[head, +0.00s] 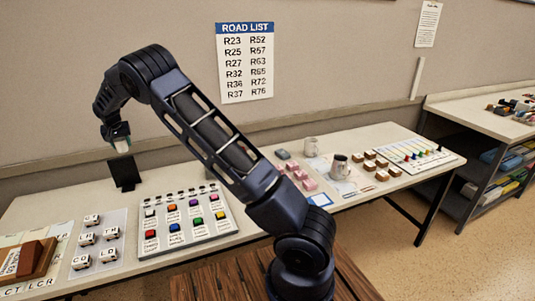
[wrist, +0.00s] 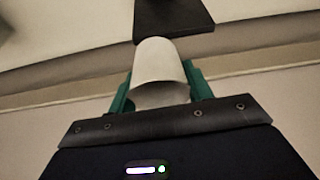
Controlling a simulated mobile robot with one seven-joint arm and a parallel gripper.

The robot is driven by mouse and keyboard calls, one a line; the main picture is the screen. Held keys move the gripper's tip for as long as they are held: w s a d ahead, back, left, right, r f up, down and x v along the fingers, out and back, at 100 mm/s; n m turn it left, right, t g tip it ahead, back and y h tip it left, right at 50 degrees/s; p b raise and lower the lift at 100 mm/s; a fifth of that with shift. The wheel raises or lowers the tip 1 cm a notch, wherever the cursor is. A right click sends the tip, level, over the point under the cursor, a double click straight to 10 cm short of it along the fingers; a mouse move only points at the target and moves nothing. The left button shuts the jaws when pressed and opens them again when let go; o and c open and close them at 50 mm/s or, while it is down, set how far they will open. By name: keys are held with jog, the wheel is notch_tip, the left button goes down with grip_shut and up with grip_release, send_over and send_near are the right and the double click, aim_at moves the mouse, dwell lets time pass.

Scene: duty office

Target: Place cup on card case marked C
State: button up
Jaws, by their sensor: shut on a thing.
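My gripper (head: 118,138) is at the far left of the head view, above the table's back part. Its green fingers are shut on a pale, rounded cup (wrist: 160,68), whose lower end also shows in the head view (head: 121,146). The cup is above a black stand (head: 124,172) and looks apart from it. The wrist view shows a dark flat plate (wrist: 175,18) beyond the cup. I cannot make out a card case marked C. Small lettered white blocks (head: 82,261) lie at the table's left, some lettering too small to read.
A panel of coloured buttons (head: 186,226) lies right of the lettered blocks. A wooden holder (head: 28,262) stands front left. The wall is close behind the table.

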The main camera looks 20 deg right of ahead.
jog(key=w+d+m+h, duration=0.1)
jog(key=w+d+m, duration=0.15)
jog(key=d, duration=0.85)
jog(key=w+d+m, duration=0.1)
jog(key=w+d, duration=0.3)
jog(key=d, duration=0.7)
notch_tip(320, 180, up, 3)
jog(key=m+g+h, duration=0.3)
jog(key=m, duration=0.8)
send_over(284, 152)
jog(key=f, duration=1.9)
jog(key=shift+w+f, duration=0.2)
jog(key=shift+w, duration=0.05)
jog(key=shift+f, duration=0.1)
jog(key=o, duration=0.5)
jog(key=shift+n, duration=0.25)
jog(key=o, duration=0.4)
jog(key=shift+o, duration=0.2)
